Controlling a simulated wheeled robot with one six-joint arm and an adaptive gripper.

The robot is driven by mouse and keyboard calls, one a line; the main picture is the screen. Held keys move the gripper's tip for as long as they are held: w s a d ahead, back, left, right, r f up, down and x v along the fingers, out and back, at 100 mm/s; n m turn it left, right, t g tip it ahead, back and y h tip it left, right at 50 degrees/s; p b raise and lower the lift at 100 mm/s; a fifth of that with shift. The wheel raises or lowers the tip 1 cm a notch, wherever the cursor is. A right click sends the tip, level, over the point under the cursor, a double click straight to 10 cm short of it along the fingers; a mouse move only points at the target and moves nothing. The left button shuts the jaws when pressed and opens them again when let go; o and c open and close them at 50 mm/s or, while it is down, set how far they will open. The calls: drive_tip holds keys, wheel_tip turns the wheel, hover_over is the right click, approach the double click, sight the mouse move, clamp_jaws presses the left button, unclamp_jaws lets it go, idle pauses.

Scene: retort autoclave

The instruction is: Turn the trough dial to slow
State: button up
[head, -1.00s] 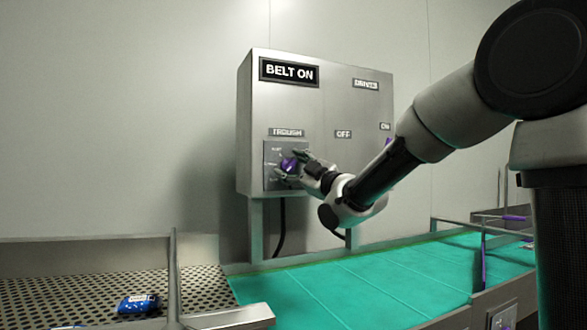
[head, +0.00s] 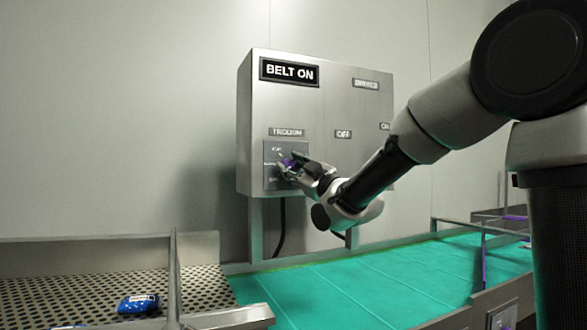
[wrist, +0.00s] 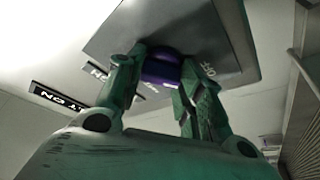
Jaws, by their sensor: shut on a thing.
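The trough dial (head: 290,163) is a purple knob on a small grey plate (head: 271,180) under the TROUGH label (head: 286,132) on a metal control box (head: 330,90). My gripper (head: 288,168) is shut on the dial. In the wrist view, my gripper's two fingers (wrist: 160,85) sit on either side of the purple dial (wrist: 162,66) and touch it. The fingers hide much of the dial and part of its markings. Which marking the dial points to cannot be told.
The box shows a BELT ON sign (head: 289,72) and an OFF label (head: 343,134). Below are a green belt (head: 370,280) and a perforated trough (head: 70,290) with a blue packet (head: 138,303) on it.

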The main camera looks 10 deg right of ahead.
drive_tip(key=m+t+h, duration=0.1)
drive_tip(key=m, duration=0.2)
drive_tip(key=m+t+h, duration=0.1)
drive_tip(key=m, duration=0.2)
drive_tip(key=shift+a, duration=0.15)
drive_tip(key=shift+f+m+t+h, duration=0.1)
drive_tip(key=shift+m+t+h, duration=0.1)
drive_tip(key=shift+m+h, duration=0.75)
drive_tip(key=shift+m+t+h, duration=0.2)
drive_tip(key=shift+m+h, duration=0.25)
drive_tip(key=shift+m, duration=1.4)
drive_tip(key=o, duration=1)
